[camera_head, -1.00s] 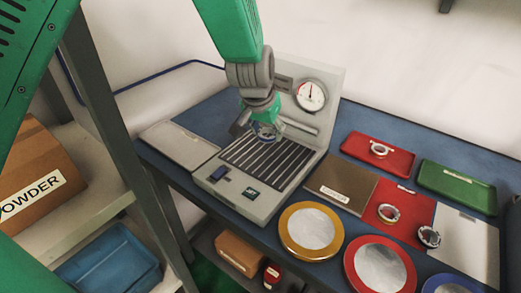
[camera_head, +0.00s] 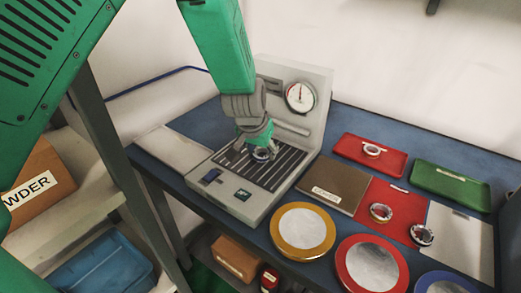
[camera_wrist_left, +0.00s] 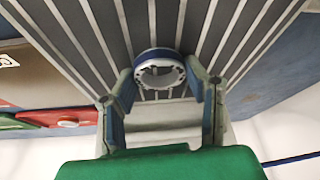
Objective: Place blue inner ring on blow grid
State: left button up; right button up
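The blue inner ring (camera_head: 261,155), a silver ring with a blue outer band, is at the slatted blow grid (camera_head: 285,166) of the grey machine. In the left wrist view the ring (camera_wrist_left: 160,70) lies between my left fingertips, which are shut on its sides. My left gripper (camera_head: 258,148) points down over the middle of the grid. The ring is at or just above the slats; I cannot tell whether it touches them. My right gripper is not in view.
A pressure gauge (camera_head: 300,97) is on the machine's back wall. Round dishes line the front.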

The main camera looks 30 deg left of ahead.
pick_arm(q)
jog(key=o, duration=0.3)
jog(key=shift+s+d+f, duration=0.15)
jog(key=shift+s+f, duration=0.05)
jog(key=shift+f, duration=0.1)
jog(key=shift+a+f, duration=0.1)
jog(key=shift+a, duration=0.55)
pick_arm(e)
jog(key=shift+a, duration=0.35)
pick_arm(q)
jog(key=shift+d, duration=0.25)
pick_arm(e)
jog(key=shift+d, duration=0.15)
pick_arm(q)
jog(key=shift+r, duration=0.35)
jog(key=p+v, duration=0.2)
jog(key=v, duration=1)
jog(key=shift+w+a, duration=0.15)
jog(key=shift+w, duration=0.1)
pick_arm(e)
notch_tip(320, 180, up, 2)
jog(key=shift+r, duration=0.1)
